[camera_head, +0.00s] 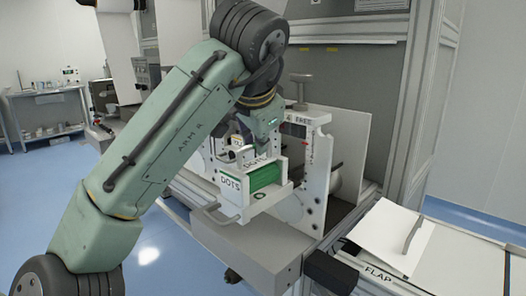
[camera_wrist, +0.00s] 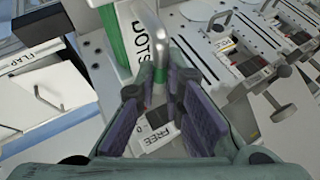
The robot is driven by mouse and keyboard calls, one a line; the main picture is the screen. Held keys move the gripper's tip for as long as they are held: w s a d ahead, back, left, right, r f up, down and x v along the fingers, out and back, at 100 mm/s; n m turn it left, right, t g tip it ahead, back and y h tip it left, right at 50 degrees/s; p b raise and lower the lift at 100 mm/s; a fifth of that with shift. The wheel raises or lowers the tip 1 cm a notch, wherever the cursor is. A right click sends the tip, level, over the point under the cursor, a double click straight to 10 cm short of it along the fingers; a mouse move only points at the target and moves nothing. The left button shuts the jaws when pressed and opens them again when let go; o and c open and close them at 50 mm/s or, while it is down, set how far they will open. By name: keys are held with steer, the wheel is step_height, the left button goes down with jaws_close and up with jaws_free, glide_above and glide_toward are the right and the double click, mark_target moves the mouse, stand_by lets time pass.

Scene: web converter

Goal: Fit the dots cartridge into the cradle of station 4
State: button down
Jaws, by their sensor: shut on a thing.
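The dots cartridge (camera_head: 232,192) is a white box with DOTS labels and a green roll, in the middle of the head view. My gripper (camera_head: 258,143) is above it, shut on its handle. In the wrist view my gripper (camera_wrist: 160,88) has its pads on either side of the cartridge's metal handle (camera_wrist: 152,40). The cradle of station 4 (camera_head: 317,170) has white side plates and a label reading 4 FREE. The cartridge is in front of it and overlaps it in the head view. I cannot tell whether they touch. The cradle's inside is mostly hidden.
A white flap plate (camera_head: 392,237) with a handle lies at right, beside a FLAP label. A T-shaped knob (camera_head: 302,80) stands above the cradle. A grey machine frame (camera_head: 405,110) rises behind. Other stations (camera_wrist: 235,45) show in the wrist view. Blue floor is open at left.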

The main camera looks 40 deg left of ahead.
mark_target(262, 156)
steer(key=w, duration=0.1)
steer(key=w+a, duration=0.1)
steer(key=w, duration=0.1)
steer(key=shift+w+a+p, duration=0.2)
steer(key=shift+a+p, duration=0.2)
steer(key=f+b, duration=0.2)
steer(key=f, duration=0.1)
steer(key=shift+w+a, duration=0.2)
steer(key=shift+f+b, duration=0.35)
steer(key=shift+b, duration=0.25)
steer(key=shift+d+f, duration=0.1)
steer(key=shift+f, duration=0.15)
steer(key=c, duration=1.7)
jaws_free()
